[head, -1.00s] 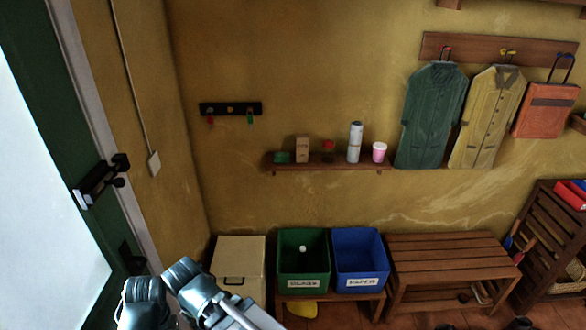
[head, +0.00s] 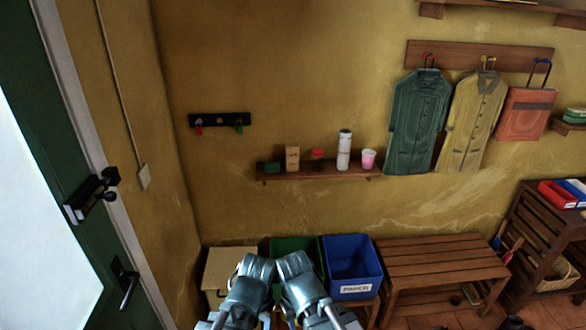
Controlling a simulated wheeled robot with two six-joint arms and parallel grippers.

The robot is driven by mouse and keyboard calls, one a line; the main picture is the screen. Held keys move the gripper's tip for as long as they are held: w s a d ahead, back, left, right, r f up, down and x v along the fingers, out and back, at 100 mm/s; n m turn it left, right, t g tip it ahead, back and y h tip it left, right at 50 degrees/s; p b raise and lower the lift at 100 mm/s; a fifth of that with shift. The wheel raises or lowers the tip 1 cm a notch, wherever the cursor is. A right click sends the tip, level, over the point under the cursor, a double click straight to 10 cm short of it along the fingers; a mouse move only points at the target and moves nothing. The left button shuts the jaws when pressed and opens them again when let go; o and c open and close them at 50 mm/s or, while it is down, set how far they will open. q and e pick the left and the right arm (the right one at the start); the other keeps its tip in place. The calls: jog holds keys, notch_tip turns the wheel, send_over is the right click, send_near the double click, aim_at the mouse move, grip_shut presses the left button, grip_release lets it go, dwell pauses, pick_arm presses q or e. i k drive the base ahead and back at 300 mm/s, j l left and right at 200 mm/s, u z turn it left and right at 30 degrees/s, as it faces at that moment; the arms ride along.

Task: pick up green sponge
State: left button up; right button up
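A small dark green block (head: 272,167), which looks like the green sponge, lies at the left end of the narrow wooden wall shelf (head: 330,173). My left gripper (head: 256,268) and my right gripper (head: 294,265) are side by side at the bottom middle of the head view, well below the shelf in the picture and apart from the block. I see them from behind and above. Their fingertips cannot be made out, so I cannot tell if they are open or shut.
A cardboard box (head: 292,158), a red item (head: 318,155), a white bottle (head: 344,150) and a pink cup (head: 368,159) share the shelf. Below stand a beige cabinet (head: 228,266), green bin (head: 292,243), blue bin (head: 350,265) and wooden bench (head: 440,262). A door (head: 60,190) is at left.

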aim_at(273, 166)
jog(key=i+j, duration=0.1)
jog(key=i, duration=1.95)
